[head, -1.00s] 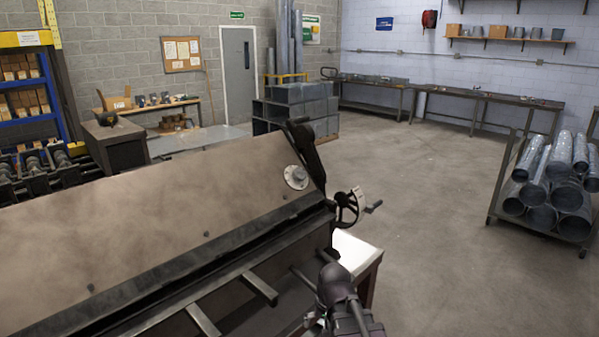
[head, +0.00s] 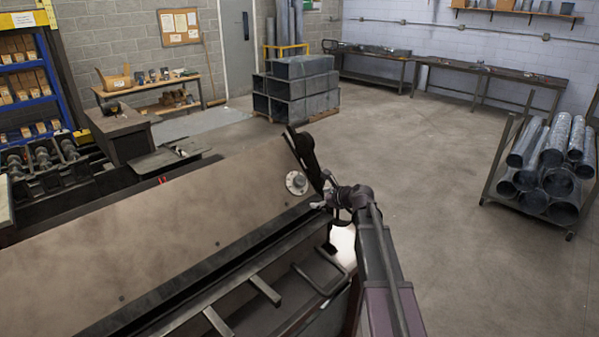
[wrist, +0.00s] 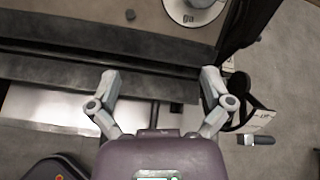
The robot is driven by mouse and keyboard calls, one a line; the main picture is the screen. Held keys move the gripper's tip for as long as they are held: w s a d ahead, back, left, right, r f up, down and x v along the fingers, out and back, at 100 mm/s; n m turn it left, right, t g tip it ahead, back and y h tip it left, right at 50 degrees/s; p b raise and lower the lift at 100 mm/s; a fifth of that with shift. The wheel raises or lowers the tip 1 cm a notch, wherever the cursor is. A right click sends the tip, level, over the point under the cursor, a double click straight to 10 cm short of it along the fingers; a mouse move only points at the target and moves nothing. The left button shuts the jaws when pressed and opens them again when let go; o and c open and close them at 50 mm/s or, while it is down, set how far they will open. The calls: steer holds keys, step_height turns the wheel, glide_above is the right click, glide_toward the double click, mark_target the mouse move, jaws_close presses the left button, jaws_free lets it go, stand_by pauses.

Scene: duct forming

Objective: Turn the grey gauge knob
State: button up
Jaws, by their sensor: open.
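The grey gauge knob (head: 297,181) sits on a pale round dial plate near the right end of the machine's sloping tan panel. In the wrist view the knob (wrist: 200,3) is at the top edge, partly cut off, with the dial's pale rim below it. My gripper (wrist: 160,76) is open and empty, its two fingers spread over the machine's dark front ledge. The knob lies beyond the fingertips, ahead of the right finger, and nothing touches it. In the head view my gripper (head: 319,205) is just right of and below the dial, small and partly hidden by my wrist.
A dark handwheel (wrist: 243,103) with a crank handle lies close beside my right finger. A dark upright end arm (head: 305,155) stands right of the dial. Bars (head: 265,290) stick out below the ledge. A cart of metal ducts (head: 555,170) is far right; the floor between is open.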

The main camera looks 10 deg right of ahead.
mark_target(302, 182)
steer(key=w+d+r+m, duration=0.1)
steer(key=r, duration=0.1)
steer(key=w+d+r+m+t+p, duration=0.1)
steer(key=w+m, duration=0.1)
steer(key=shift+d+r+t, duration=0.15)
steer(key=shift+r+t, duration=0.15)
steer(key=shift+r, duration=0.1)
steer(key=shift+f, duration=0.1)
steer(key=b+x, duration=0.5)
steer(key=x, duration=0.8)
steer(key=shift+w+a+f, duration=0.15)
steer(key=shift+a+f, duration=0.05)
steer(key=shift+a, duration=0.05)
steer(key=shift+c, duration=0.2)
steer(key=c, duration=1)
steer(key=shift+a, duration=0.1)
steer(key=shift+c, duration=0.4)
